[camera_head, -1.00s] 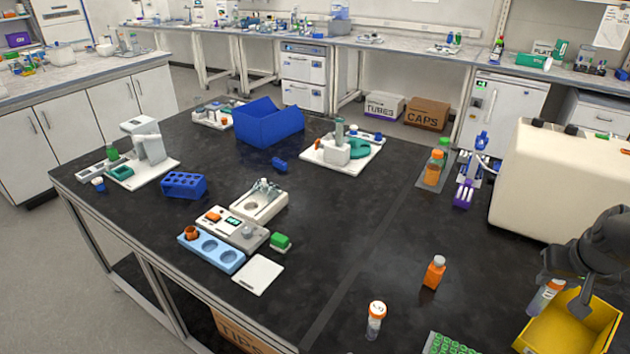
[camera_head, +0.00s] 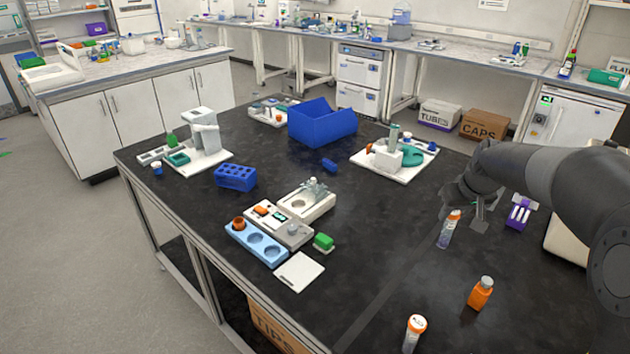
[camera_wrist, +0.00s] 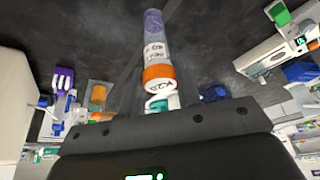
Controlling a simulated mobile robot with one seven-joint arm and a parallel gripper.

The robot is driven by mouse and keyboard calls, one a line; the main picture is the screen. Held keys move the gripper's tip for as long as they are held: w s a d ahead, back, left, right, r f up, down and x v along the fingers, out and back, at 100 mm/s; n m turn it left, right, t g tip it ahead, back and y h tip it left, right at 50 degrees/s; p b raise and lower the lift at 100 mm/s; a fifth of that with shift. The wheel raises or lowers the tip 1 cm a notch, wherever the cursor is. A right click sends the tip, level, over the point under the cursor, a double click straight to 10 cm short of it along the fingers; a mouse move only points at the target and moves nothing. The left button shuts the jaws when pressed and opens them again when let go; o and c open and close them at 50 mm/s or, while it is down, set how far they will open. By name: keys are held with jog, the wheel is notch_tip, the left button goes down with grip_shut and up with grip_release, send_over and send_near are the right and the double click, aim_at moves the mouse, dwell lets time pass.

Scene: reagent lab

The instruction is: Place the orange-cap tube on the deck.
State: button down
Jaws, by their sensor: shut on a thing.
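The orange-cap tube (camera_head: 448,232) is clear with a bluish-purple lower part and a printed label. My gripper (camera_head: 468,208) is shut on it near the cap end and holds it above the black bench top (camera_head: 400,270), cap up and slightly tilted. In the wrist view the tube (camera_wrist: 154,42) extends away from my gripper (camera_wrist: 160,105), its orange cap nearest. A second orange-capped tube (camera_head: 413,336) stands on the bench at the front. Which surface is the deck is not clear to me.
An orange bottle (camera_head: 480,293) stands right of the second tube. A blue well block (camera_head: 255,244), a white square plate (camera_head: 299,272) and a green-topped block (camera_head: 323,242) lie to the left. A white stand (camera_head: 390,166) and blue bin (camera_head: 322,125) are behind.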

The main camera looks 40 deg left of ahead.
jog(key=s+a+f, duration=0.1)
jog(key=a+f, duration=0.4)
jog(key=a, duration=0.4)
jog(key=s+a+f+n, duration=0.1)
jog(key=s+a+f, duration=0.1)
jog(key=a+f, duration=0.4)
jog(key=shift+a+f, duration=0.2)
jog(key=shift+a, duration=1.4)
jog(key=shift+s+f, duration=0.1)
jog(key=shift+f, duration=0.05)
jog(key=c, duration=1.1)
grip_release()
jog(key=shift+o, duration=0.2)
jog(key=v, duration=1.2)
jog(key=shift+d, duration=0.2)
